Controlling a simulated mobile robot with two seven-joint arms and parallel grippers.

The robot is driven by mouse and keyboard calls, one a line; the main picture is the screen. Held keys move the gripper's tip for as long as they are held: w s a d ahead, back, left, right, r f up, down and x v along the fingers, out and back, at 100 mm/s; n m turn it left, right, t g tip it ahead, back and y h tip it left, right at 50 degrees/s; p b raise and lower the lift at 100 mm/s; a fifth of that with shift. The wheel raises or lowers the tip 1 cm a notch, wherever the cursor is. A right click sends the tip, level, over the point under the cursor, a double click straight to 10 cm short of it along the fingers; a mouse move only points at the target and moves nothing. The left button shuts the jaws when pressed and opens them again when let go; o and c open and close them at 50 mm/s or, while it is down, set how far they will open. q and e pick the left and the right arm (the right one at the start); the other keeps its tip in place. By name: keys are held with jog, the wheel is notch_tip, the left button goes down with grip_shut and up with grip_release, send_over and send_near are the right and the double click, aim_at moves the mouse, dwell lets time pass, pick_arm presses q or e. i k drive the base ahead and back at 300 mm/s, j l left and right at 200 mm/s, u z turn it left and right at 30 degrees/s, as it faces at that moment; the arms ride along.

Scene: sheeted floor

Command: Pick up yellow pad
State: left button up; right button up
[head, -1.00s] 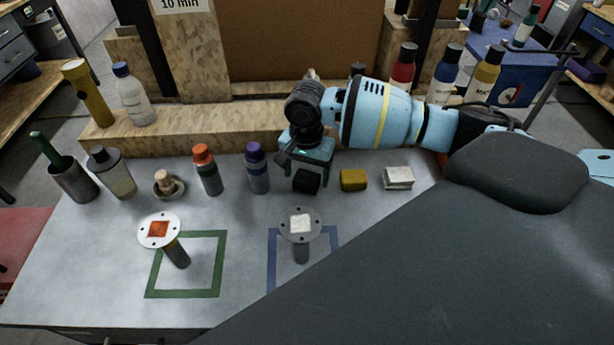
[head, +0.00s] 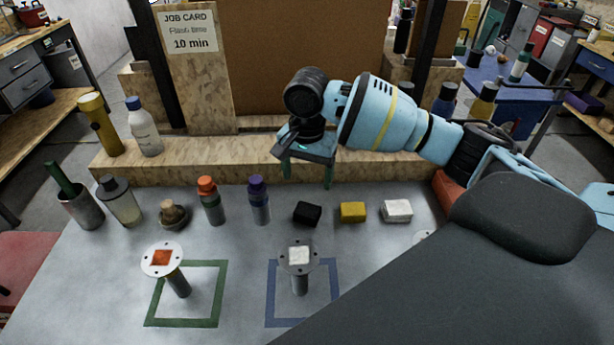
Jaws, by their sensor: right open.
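The yellow pad (head: 353,212) is a small block lying on the grey table, between a black pad (head: 307,214) on its left and a white pad (head: 397,210) on its right. My right gripper (head: 308,174) is open and empty, its two teal fingers pointing down. It shows above and behind the black pad in the picture, up and left of the yellow pad, apart from both. My left gripper is out of view.
Two round-topped posts stand in front, one with an orange square (head: 162,258) and one with a white square (head: 300,255). Orange-capped (head: 211,202) and purple-capped (head: 259,203) bottles stand left of the pads. A wooden ledge (head: 220,170) runs behind.

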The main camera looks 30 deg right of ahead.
aim_at(353, 212)
jog(key=z, duration=0.95)
